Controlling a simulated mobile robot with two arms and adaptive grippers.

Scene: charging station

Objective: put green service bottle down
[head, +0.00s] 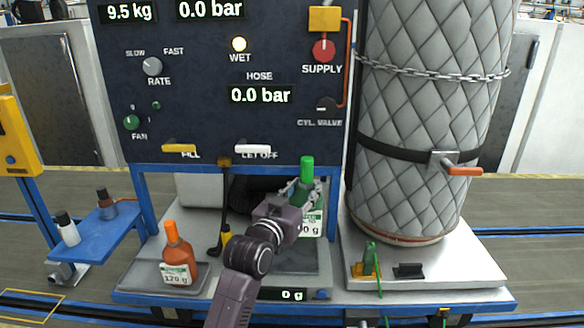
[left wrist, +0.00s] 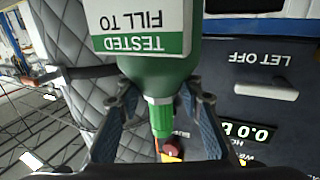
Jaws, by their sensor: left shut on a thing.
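The green service bottle (head: 309,212) has a green cap and a white label, and stands upright in front of the panel. It also shows in the left wrist view (left wrist: 160,75), upside down in the picture. My left gripper (head: 303,190) is shut on its upper part, a finger on each side; both fingers show in the left wrist view (left wrist: 163,95). The bottle is over the grey scale (head: 290,258), whose display (head: 292,295) reads 0 g. My arm hides part of the scale and the bottle's lower left. My right gripper is not in view.
An orange bottle (head: 178,257) stands on a tray to the left. A blue shelf (head: 100,228) holds two small bottles. A quilted cylinder (head: 425,110) with a chain and strap stands at right. The control panel (head: 200,90) rises behind.

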